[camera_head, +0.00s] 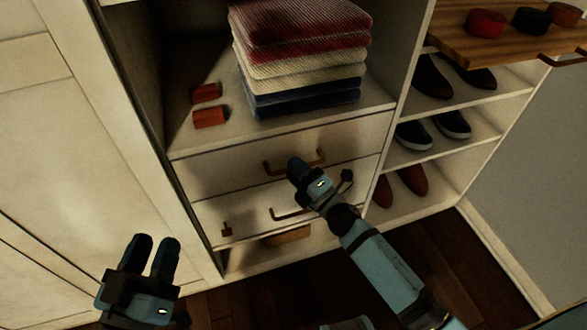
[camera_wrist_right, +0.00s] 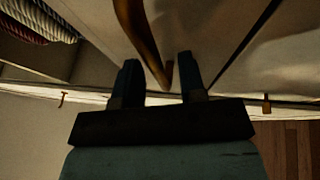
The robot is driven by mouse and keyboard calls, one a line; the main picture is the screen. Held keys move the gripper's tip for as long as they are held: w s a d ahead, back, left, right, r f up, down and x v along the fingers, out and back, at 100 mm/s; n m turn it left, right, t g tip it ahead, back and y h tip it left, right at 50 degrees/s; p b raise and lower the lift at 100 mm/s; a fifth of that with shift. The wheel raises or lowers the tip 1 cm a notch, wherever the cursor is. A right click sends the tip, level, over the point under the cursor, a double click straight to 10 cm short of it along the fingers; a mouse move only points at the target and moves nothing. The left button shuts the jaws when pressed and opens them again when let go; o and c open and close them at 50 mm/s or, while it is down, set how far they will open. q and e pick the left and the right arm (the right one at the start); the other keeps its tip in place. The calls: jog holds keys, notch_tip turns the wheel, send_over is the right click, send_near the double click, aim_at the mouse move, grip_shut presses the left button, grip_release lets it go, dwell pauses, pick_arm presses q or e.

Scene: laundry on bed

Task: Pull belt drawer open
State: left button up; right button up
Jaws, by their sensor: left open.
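Two closed, pale drawers sit below the folded clothes: an upper drawer (camera_head: 225,160) and a lower drawer (camera_head: 245,203), each with a brass bar handle. My right gripper (camera_head: 296,166) is at the upper drawer's handle (camera_head: 321,156). In the right wrist view, that handle (camera_wrist_right: 139,38) reaches between the two spread fingers of the right gripper (camera_wrist_right: 158,62), with gaps visible beside it. A wooden belt drawer (camera_head: 460,32) with rolled red, black and brown belts juts out at the upper right, its brass handle (camera_head: 563,60) at its front. My left gripper (camera_head: 154,245) is open and empty at the lower left.
Folded clothes (camera_head: 300,60) and two small red-brown boxes (camera_head: 209,117) lie on the shelf above the drawers. Several shoes (camera_head: 452,124) stand on shelves at the right. A tall cabinet door (camera_head: 70,130) fills the left. Dark wooden floor (camera_head: 440,250) is bare at the lower right.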

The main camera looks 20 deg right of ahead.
jog(key=shift+w+a+r, duration=0.1)
jog(key=shift+w+a, duration=0.15)
jog(key=shift+w, duration=0.25)
grip_shut()
jog(key=shift+s, duration=0.1)
